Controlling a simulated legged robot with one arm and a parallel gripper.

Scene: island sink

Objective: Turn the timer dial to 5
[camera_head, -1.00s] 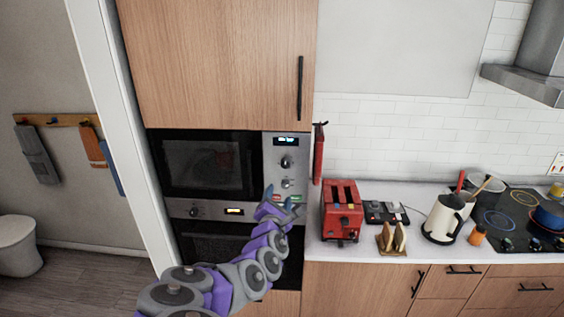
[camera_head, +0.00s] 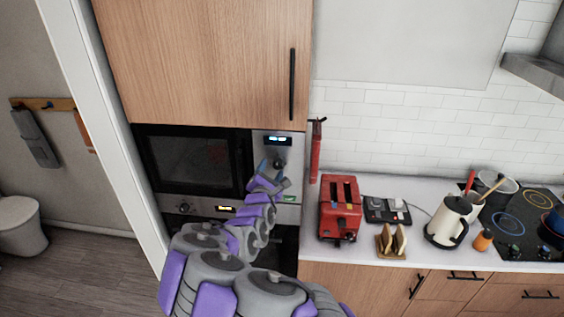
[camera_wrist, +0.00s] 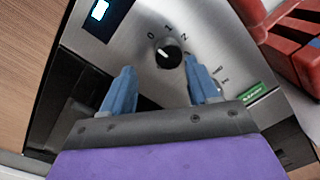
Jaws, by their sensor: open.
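The timer dial is a round black knob (camera_wrist: 168,54) with a white pointer mark on a brushed metal panel. In the wrist view the numbers 0, 1 and 2 show around its top; other marks to the lower right are hard to read. The white mark lies near the upper left of the knob's middle. My gripper (camera_wrist: 160,88) is open, its two blue fingers on either side below the knob, apart from it. In the head view my gripper (camera_head: 268,172) is in front of the microwave panel (camera_head: 290,146) and hides part of the controls.
The red toaster (camera_head: 340,207) stands on the counter to the right.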

